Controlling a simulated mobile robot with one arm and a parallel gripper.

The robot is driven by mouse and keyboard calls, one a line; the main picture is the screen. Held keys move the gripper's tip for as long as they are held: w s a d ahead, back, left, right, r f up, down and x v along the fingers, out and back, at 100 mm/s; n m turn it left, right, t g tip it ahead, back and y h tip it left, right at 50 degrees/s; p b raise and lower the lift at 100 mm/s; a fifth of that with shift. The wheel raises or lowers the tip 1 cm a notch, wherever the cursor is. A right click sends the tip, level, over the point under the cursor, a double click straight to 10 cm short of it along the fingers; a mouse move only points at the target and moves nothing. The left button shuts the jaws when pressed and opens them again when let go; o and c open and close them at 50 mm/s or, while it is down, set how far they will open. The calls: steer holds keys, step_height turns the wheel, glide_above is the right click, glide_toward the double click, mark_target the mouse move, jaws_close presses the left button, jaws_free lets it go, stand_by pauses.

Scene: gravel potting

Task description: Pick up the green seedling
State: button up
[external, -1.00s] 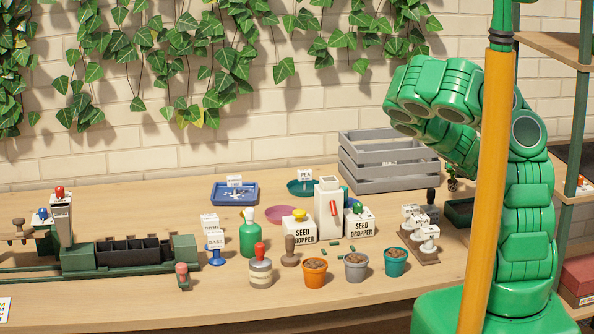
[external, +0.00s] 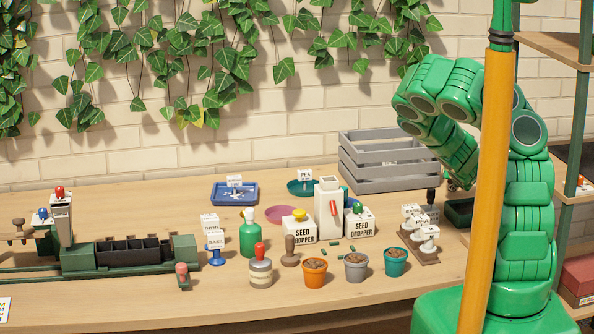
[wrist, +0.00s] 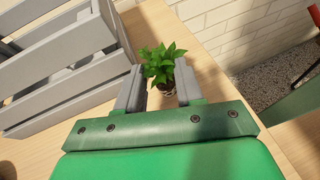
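The green seedling (wrist: 161,62) is a leafy plant in a small patterned pot (wrist: 169,90) on the wooden table. In the wrist view it stands ahead of my gripper (wrist: 157,72), with the leaves between the two grey fingertips. The fingers are apart, and a gap shows between the left finger and the pot; the right finger is close to the pot. My gripper is open and holds nothing that I can see. In the external view my arm and the orange pole largely hide the gripper and seedling.
A grey slatted crate (external: 385,163) stands just left of the seedling; it fills the left of the wrist view (wrist: 70,75). The brick wall (wrist: 220,25) is behind. Label stamps on a brown stand (external: 420,250) and a dark green tray (external: 459,213) are nearby.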

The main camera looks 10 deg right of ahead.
steer(key=shift+w+d, duration=0.25)
steer(key=shift+w, duration=0.4)
steer(key=shift+w+d, duration=0.2)
steer(key=shift+w, duration=0.4)
steer(key=shift+x, duration=1.2)
jaws_close()
